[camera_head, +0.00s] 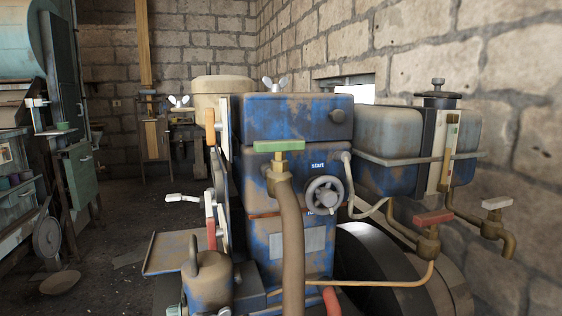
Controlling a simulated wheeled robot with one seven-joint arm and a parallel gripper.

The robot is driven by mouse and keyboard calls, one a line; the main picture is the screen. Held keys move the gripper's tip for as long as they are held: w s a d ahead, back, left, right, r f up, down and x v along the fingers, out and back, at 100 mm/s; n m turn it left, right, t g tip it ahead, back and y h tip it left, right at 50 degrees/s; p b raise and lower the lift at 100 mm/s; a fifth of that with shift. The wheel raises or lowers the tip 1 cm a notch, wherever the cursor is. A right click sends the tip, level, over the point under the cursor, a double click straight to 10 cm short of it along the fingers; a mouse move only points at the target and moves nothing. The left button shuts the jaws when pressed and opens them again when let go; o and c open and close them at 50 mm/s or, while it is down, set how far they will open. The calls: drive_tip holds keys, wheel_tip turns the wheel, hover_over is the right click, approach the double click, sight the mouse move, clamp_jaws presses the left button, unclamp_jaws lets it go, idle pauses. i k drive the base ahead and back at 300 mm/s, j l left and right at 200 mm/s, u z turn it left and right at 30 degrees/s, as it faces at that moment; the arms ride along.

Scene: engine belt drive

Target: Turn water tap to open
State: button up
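Several taps show, and I cannot tell from labels which one is the water tap. A tap with a flat green handle (278,146) sits on a brass body at the front of the blue engine (286,117), with a thick brown hose (291,235) running down from it. Its handle lies crosswise to the hose. A tap with a red handle (434,217) is under the blue tank (387,135) at the right, on a thin copper pipe. A tap with a white handle (497,203) is on a bent brass pipe further right. My gripper is not in view.
A grey handwheel (325,195) sits beside the "start" label on the engine. A dark flywheel (375,270) is at the lower right. A stone wall (440,55) stands close behind the tank. Open floor (110,245) lies left of the engine.

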sight(280, 146)
drive_tip(key=k+j, duration=0.15)
drive_tip(key=j, duration=0.2)
drive_tip(key=k+j, duration=0.2)
drive_tip(key=j, duration=0.2)
drive_tip(key=k+j, duration=0.15)
drive_tip(key=j, duration=0.2)
